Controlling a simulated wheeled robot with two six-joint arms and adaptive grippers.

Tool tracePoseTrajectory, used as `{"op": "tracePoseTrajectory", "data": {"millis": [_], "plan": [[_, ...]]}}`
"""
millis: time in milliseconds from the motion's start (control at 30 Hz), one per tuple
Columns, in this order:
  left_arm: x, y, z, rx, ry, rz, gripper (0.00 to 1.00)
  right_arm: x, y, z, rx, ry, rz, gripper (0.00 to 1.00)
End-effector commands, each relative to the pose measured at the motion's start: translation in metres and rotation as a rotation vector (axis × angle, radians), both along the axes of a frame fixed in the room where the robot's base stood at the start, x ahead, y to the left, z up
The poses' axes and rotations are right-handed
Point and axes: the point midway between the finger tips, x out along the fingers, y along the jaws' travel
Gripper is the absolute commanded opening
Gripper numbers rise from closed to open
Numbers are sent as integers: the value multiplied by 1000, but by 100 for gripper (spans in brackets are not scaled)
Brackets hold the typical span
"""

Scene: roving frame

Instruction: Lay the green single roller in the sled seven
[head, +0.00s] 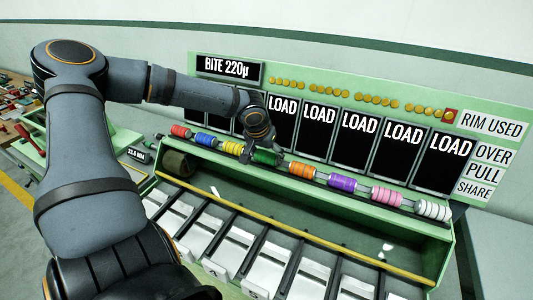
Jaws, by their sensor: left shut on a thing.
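The green roller (267,157) sits in the row of coloured rollers, between the yellow and the orange ones. My left gripper (260,148) comes down over it from above and is shut on it; the fingertips are small and partly hidden by the wrist. The roller looks level with its neighbours, and I cannot tell whether it is clear of the rail. A row of white sleds (223,255) lies in slots at the bottom front. Their number tags are too small or cut off to read, so I cannot tell which is sled seven. My right gripper is not in view.
Other rollers stand close by: yellow (233,147), orange (302,170) and purple (341,182). Behind rises a green board with black LOAD panels (319,130). A yellow bar (300,235) runs between the rollers and the sleds. My left arm hides the left side.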

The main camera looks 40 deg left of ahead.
Motion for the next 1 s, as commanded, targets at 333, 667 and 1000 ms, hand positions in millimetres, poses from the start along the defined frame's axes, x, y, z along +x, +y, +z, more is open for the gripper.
{"op": "tracePoseTrajectory", "data": {"millis": [333,667,1000], "plan": [[0,0,1,0,-1,0,38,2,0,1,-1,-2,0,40],[0,0,1,0,-1,0,100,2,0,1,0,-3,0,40],[0,0,1,0,0,0,100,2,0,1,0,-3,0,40]]}}
